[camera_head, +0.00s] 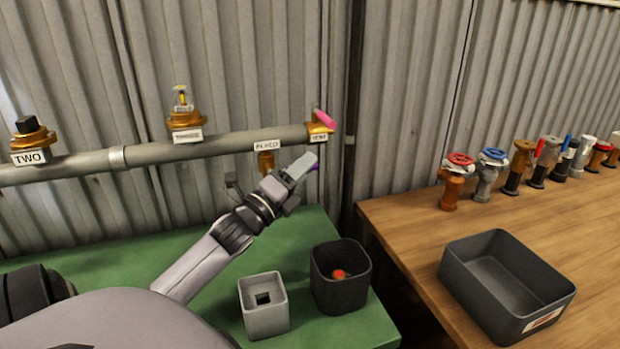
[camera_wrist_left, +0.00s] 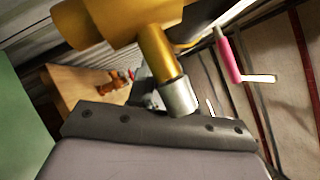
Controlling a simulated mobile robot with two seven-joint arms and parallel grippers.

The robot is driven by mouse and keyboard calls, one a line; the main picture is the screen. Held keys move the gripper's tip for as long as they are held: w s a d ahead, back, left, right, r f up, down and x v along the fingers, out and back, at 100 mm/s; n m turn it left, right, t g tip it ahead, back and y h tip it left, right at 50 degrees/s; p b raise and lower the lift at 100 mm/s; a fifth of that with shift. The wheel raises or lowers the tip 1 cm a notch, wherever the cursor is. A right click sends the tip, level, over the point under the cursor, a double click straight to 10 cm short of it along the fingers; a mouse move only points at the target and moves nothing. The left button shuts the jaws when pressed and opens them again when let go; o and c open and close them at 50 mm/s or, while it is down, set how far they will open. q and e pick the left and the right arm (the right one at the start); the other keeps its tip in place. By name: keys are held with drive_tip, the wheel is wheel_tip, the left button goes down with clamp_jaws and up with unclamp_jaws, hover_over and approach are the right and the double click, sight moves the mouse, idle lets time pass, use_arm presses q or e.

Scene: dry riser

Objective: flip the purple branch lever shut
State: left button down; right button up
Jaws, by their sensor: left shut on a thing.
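The purple branch lever shows only as a small purple bit (camera_head: 315,167) at the tips of my left gripper (camera_head: 303,167) in the head view. That gripper is shut on it and hides most of it, so the lever's angle cannot be told. A brass branch fitting (camera_head: 265,161) hangs under the grey pipe, just left of the gripper. In the left wrist view, a brass stem (camera_wrist_left: 158,55) with a silver end (camera_wrist_left: 180,97) is close in front of the gripper body; the purple lever cannot be made out there. My right gripper is not in view.
The grey pipe (camera_head: 220,146) runs along the corrugated wall. A pink lever (camera_head: 325,118) sits above the gripper; it also shows in the wrist view (camera_wrist_left: 230,55). Two bins, pale (camera_head: 264,319) and dark (camera_head: 342,297), stand on the green table. Several valves and a tray (camera_head: 460,277) occupy the wooden table.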

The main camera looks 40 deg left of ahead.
use_arm(q)
drive_tip(key=shift+r, duration=0.1)
idle(0.4)
drive_tip(key=c, duration=1.1)
unclamp_jaws()
drive_tip(key=b+v, duration=0.1)
drive_tip(key=v, duration=0.6)
